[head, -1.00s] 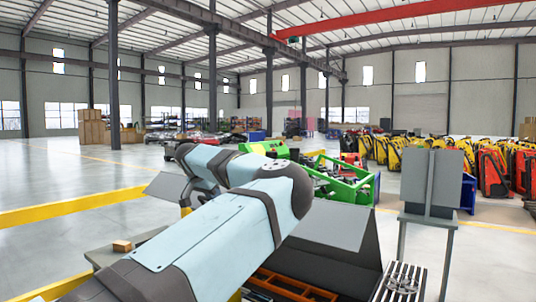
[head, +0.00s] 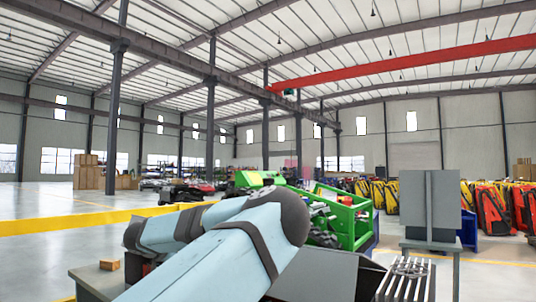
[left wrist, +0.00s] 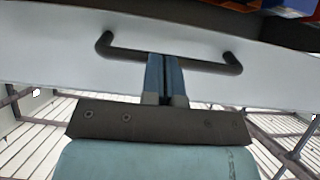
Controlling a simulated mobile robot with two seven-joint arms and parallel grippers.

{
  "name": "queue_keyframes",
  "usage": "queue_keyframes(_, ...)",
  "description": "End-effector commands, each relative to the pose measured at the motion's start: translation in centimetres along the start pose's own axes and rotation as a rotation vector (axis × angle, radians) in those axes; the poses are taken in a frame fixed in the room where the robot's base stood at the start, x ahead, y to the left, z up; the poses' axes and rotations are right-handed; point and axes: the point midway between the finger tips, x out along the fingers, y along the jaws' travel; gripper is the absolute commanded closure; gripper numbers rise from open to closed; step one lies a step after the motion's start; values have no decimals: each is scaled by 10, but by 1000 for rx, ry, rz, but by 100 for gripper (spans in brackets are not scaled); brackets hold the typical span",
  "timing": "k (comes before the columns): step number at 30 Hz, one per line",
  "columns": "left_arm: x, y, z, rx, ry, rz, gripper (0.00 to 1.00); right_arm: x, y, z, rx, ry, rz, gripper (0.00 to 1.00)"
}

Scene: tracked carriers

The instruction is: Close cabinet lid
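In the left wrist view a pale flat panel (left wrist: 60,50), which looks like the cabinet lid, fills the upper part and carries a dark bar handle (left wrist: 215,62). My left gripper (left wrist: 165,60) has its two blue fingers together, with nothing seen between them. The fingertips overlap the middle of the handle's bar; I cannot tell whether they touch it. In the head view a grey panel (head: 318,272), perhaps part of the cabinet, shows at bottom centre, largely behind my pale blue arm. The left gripper is hidden there. My right gripper is in neither view.
A grey box on a stand (head: 430,204) is at the right. A slatted metal surface (head: 408,280) lies in front of it. A small orange block (head: 109,265) sits on a grey surface at lower left. Green machinery (head: 345,220) stands beyond my arm. Open floor lies left.

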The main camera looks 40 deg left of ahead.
Motion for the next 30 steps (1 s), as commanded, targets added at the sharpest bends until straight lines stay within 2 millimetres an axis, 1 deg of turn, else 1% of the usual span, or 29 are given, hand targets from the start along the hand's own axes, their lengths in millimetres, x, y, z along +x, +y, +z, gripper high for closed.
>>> queue_keyframes(1,8,1,14,-1,0,2,100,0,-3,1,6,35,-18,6)
queue_keyframes(2,10,1,18,-1,0,2,100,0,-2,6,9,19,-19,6)
queue_keyframes(3,13,1,24,-1,0,3,100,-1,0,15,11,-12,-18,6)
queue_keyframes(8,28,1,52,0,0,3,100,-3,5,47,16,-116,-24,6)
queue_keyframes(15,59,1,103,-1,-1,3,100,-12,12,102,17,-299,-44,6)
queue_keyframes(16,63,1,108,-1,-1,3,100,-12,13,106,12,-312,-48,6)
queue_keyframes(18,72,1,119,0,0,3,100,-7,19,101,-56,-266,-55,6)
queue_keyframes(22,85,1,134,1,0,2,100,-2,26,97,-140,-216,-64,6)
queue_keyframes(25,92,1,141,0,0,3,100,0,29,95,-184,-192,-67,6)
queue_keyframes(30,98,1,147,-1,0,2,100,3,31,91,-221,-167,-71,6)
